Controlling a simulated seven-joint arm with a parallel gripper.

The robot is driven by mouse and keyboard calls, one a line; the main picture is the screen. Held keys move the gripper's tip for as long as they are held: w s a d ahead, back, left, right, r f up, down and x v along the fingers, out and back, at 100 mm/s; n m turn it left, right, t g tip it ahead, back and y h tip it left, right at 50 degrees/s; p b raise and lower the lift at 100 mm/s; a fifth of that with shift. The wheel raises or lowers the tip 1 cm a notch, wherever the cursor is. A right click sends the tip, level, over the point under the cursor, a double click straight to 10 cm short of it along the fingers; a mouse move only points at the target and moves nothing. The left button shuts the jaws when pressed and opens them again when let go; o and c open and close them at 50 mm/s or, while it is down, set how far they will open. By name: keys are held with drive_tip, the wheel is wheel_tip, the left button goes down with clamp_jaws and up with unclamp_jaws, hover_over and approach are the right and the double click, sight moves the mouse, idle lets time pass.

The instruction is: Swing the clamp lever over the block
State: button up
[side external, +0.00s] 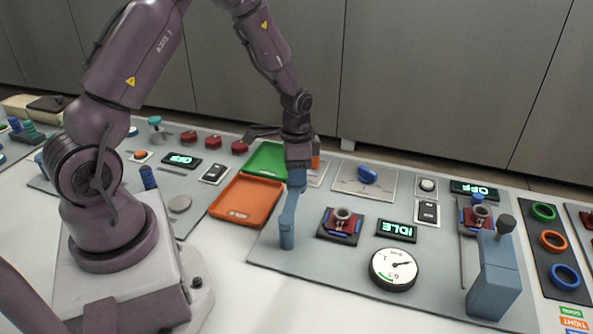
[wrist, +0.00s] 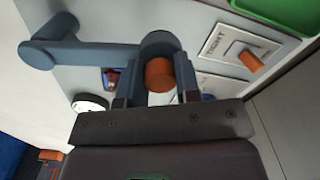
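The clamp lever (side external: 289,212) is a blue arm on an upright blue post. It extends toward the back, to my gripper (side external: 298,176). In the wrist view the lever (wrist: 100,54) runs left from a round end under my gripper (wrist: 160,82). An orange knob (wrist: 160,75) stands at that end, with one finger on each side. I cannot tell if both fingers press on it. A red block with a grey ring (side external: 342,216) sits in a dark fixture right of the lever, not under its arm. My gripper hides the lever's far end in the side view.
An orange tray (side external: 243,203) and a green tray (side external: 266,158) lie left and behind. A dial gauge (side external: 393,268) and an IDLE display (side external: 397,231) are right of the lever. A tall blue clamp (side external: 494,275) stands further right. An orange-handled switch (wrist: 250,60) is near my gripper.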

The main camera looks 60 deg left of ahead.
clamp_jaws()
drive_tip(key=shift+w, duration=0.1)
drive_tip(key=shift+w+d+m, duration=0.7)
drive_tip(key=shift+w+m, duration=0.1)
drive_tip(key=shift+m, duration=0.2)
drive_tip(key=w+d+m, duration=0.1)
drive_tip(key=d+m, duration=0.1)
drive_tip(key=w+d+m, duration=0.1)
drive_tip(key=d+m, duration=0.1)
drive_tip(key=w+d+m, duration=0.1)
drive_tip(key=d+m, duration=0.1)
drive_tip(key=m, duration=0.1)
drive_tip(key=shift+w+d, duration=0.3)
drive_tip(key=shift+d, duration=0.05)
drive_tip(key=shift+d+m, duration=1.4)
drive_tip(key=shift+d, duration=0.25)
drive_tip(key=o, duration=0.7)
unclamp_jaws()
drive_tip(key=shift+o, duration=0.2)
